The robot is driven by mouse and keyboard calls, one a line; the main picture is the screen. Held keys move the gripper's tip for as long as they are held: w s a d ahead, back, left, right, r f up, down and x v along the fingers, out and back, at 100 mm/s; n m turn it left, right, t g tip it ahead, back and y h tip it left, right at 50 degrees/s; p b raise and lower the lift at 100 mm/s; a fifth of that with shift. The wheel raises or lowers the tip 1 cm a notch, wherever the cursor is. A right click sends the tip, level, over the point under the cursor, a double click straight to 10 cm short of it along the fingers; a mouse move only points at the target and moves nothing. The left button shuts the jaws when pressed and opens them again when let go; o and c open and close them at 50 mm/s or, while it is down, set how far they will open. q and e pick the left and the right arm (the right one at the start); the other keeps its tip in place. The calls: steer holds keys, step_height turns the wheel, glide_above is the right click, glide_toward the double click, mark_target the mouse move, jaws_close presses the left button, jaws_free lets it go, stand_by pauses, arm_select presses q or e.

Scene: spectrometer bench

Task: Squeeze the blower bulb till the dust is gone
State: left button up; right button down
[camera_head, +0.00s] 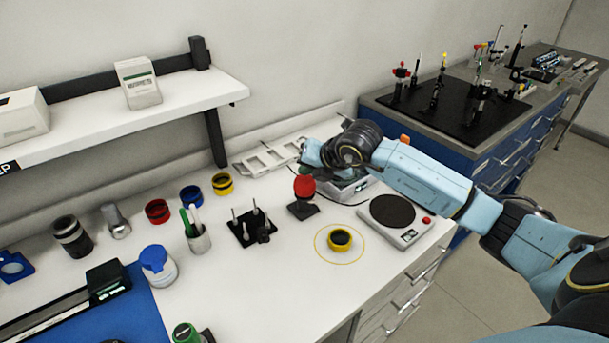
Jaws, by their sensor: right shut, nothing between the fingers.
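A red round bulb (304,186), which looks like the blower bulb, sits on a small black base (302,209) in the middle of the white bench. My right gripper (312,168) is shut and empty, just behind and above the bulb as seen from the head. Its fingers are small and partly hidden by its own wrist. I cannot tell if it touches the bulb. A yellow ring with a dark centre (340,240) lies inside a thin yellow circle on the bench, in front of the bulb. I cannot make out any dust. My left gripper is out of view.
A grey device (349,194) lies under my right wrist. A scale with a black round plate (393,210) stands to the right. A black pin stand (250,227), a pen cup (197,238) and a blue-lidded jar (157,266) stand left. A shelf (130,120) overhangs the back left.

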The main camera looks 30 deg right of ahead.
mark_target(308, 180)
steer(key=shift+r, duration=0.3)
steer(key=shift+r+p, duration=1.55)
steer(key=shift+r, duration=0.9)
